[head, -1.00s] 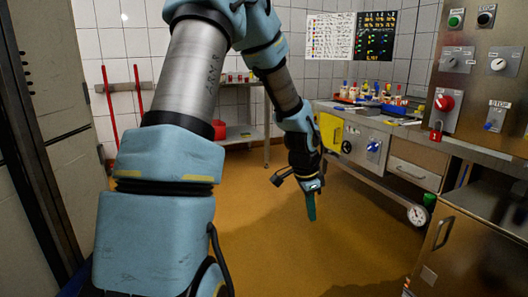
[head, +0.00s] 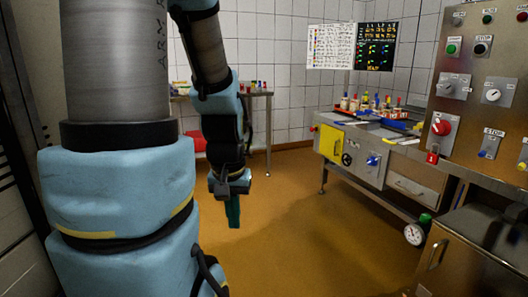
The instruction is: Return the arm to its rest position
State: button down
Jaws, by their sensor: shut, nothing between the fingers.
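My arm fills the left of the head view, folded with its forearm pointing down. My gripper (head: 233,212) hangs below the wrist with its green fingers together, above the yellow-brown floor. It touches nothing that I can see. The gap between the fingers is too small to make out at this angle. No cheese moulds can be made out clearly in this view.
A steel workbench (head: 410,184) with bottles and a blue tray (head: 390,125) stands at the right, a control panel (head: 470,85) nearer right. A steel table (head: 262,95) stands at the back behind my arm. The floor (head: 300,240) in the middle is clear.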

notch_tip(320, 180, up, 14)
jog(key=p, duration=1.2)
jog(key=shift+r, duration=0.25)
